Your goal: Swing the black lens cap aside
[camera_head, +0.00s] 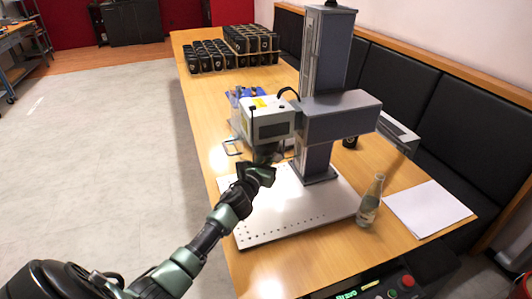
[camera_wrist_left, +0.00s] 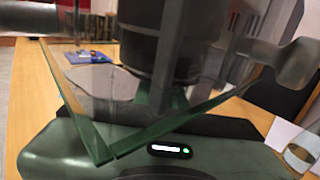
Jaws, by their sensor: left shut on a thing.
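The laser marker's head (camera_head: 268,118) hangs from a grey arm on an upright column. The black lens cap (camera_head: 267,151) is under the head, partly hidden by my gripper. In the left wrist view a dark round body (camera_wrist_left: 175,45), the lens end with the cap, fills the top middle. My left gripper (camera_head: 262,168) is right below the head, shut on the cap; the exact contact is hard to see. Clear plates with green edges (camera_wrist_left: 100,140) cross in front of the wrist camera. My right gripper is in neither view.
A perforated white base plate (camera_head: 300,212) lies under the head. A glass bottle (camera_head: 370,200) and white paper (camera_head: 428,208) are to the right. Black cups (camera_head: 205,60) stand at the table's far end. A control box with a red button (camera_head: 408,281) is at the front.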

